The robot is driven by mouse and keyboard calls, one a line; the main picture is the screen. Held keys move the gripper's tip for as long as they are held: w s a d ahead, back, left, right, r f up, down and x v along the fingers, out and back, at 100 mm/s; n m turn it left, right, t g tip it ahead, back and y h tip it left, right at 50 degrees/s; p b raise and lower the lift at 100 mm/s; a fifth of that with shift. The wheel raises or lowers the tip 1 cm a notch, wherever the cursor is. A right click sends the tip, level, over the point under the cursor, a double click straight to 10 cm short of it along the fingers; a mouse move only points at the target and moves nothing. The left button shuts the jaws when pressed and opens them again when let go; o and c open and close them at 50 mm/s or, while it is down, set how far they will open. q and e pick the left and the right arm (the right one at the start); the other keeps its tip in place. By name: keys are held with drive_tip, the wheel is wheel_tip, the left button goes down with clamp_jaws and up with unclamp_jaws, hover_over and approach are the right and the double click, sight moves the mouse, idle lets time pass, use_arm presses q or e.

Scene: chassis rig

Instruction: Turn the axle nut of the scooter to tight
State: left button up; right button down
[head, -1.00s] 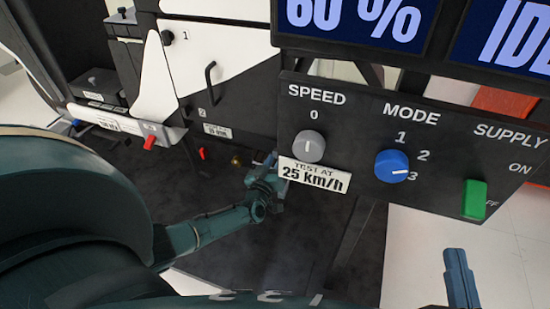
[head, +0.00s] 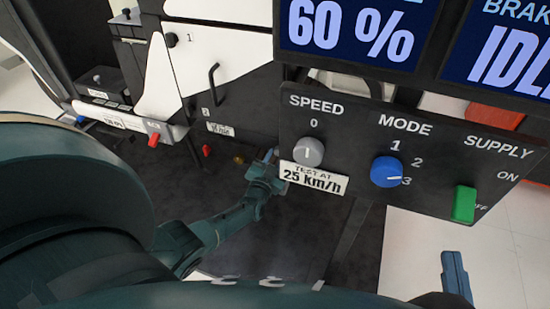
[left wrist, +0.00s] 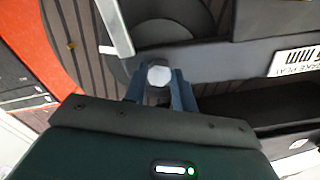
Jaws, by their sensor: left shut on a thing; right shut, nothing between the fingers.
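The axle nut (left wrist: 158,75) shows in the left wrist view as a bright silver hexagonal head in front of the dark wheel hub. My left gripper (left wrist: 160,84) has its two blue fingers on either side of the nut and is shut on it. In the head view my left gripper (head: 270,158) reaches low behind the control panel's left edge, and the nut is hidden there. My right gripper (head: 453,256) is shut and empty at the lower right of the head view.
The control panel (head: 365,135) carries a grey speed knob (head: 309,152), a blue mode knob (head: 386,171) and a green supply switch (head: 464,204). A red lever (head: 154,140) and a black handle (head: 213,84) are at the left.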

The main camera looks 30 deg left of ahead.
use_arm(q)
drive_tip(key=shift+m, duration=0.7)
drive_tip(key=o, duration=1)
drive_tip(key=shift+s, duration=0.1)
